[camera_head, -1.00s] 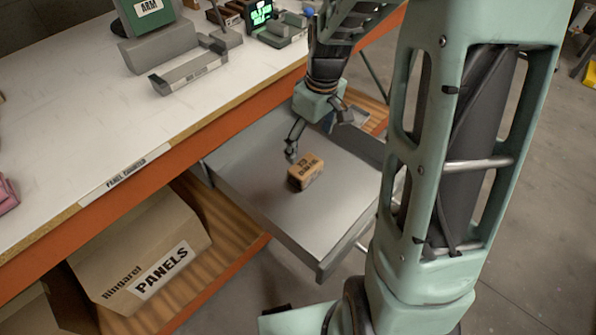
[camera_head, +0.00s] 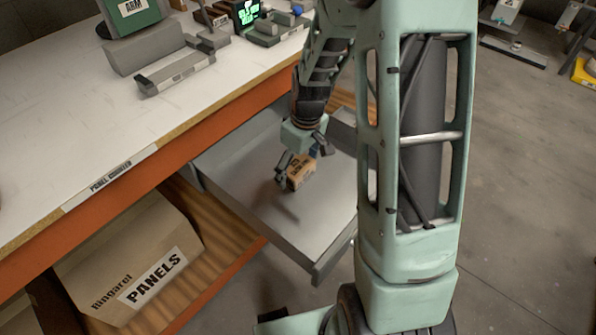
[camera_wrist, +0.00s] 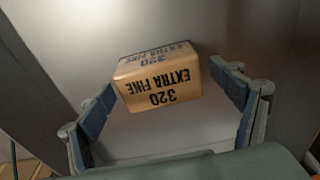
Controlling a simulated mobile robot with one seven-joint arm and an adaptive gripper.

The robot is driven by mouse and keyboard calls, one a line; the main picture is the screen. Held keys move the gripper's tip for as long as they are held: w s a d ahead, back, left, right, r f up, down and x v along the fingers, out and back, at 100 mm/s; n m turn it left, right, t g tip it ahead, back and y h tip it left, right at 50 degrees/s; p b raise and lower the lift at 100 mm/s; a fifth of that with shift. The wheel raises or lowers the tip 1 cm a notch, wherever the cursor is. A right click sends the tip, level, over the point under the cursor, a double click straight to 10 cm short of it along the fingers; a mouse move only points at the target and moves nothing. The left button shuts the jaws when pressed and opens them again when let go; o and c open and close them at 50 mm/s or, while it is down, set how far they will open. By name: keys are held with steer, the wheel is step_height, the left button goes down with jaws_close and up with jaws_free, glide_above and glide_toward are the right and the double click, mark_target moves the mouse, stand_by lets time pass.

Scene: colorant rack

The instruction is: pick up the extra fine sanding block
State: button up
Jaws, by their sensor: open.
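The extra fine sanding block (camera_head: 301,174) is a small tan block with dark lettering in the open grey drawer. In the wrist view my gripper (camera_wrist: 162,90) is open, with blue finger pads near the block's left and right ends. Whether a pad touches the block I cannot tell.
The drawer (camera_head: 285,243) has raised walls around a mostly bare floor. The white workbench (camera_head: 75,120) with an orange edge stands at the left, above the drawer. A cardboard PANELS box (camera_head: 110,250) sits on the shelf below.

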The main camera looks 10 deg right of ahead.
mark_target(297, 164)
steer(key=shift+c, duration=0.3)
steer(key=c, duration=1.2)
steer(key=shift+r, duration=0.1)
steer(key=shift+r+p, duration=0.65)
steer(key=shift+r, duration=0.1)
step_height(297, 164, up, 2)
steer(key=shift+r+p, duration=0.1)
steer(key=shift+p, duration=0.7)
steer(key=s+r+p, duration=0.2)
steer(key=s+r, duration=0.1)
steer(key=s, duration=0.1)
steer(key=s+d+r+p, duration=0.1)
steer(key=s+r+p, duration=0.1)
steer(key=s, duration=0.3)
steer(key=s+r+p, duration=0.3)
steer(key=s+r, duration=0.1)
steer(key=s, duration=0.1)
steer(key=shift+d+r, duration=0.1)
steer(key=shift+d, duration=0.3)
